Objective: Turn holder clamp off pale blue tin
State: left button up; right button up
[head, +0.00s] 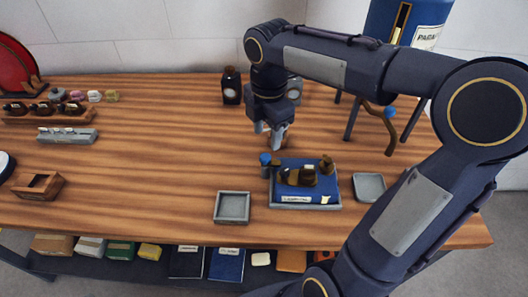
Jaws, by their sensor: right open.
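A holder (327,187) with a blue top and grey rim sits near the table's front edge. Brown and dark parts (298,177) stand on it, and a label is on its front. A small blue-topped knob (265,159) stands at its left back corner. I cannot tell which part is the clamp, and no pale blue tin can be made out. My right gripper (271,136) points down just behind the holder. It is open, with no object clearly between its fingers; a small brown thing shows close by it. My left gripper is not in view.
A square grey tray (232,207) lies left of the holder and another (369,187) right of it. A dark bottle (231,86) stands at the back. A blue tank (410,22) on legs stands at the back right. The wooden table's (165,150) left middle is clear.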

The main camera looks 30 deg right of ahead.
aim_at(265, 156)
jog(key=shift+w+f+n, duration=0.2)
jog(key=shift+w+n, duration=0.2)
jog(key=shift+f, duration=0.2)
notch_tip(265, 156, down, 7)
jog(key=shift+f+b, duration=0.1)
jog(key=shift+b, duration=0.2)
jog(key=c, duration=1)
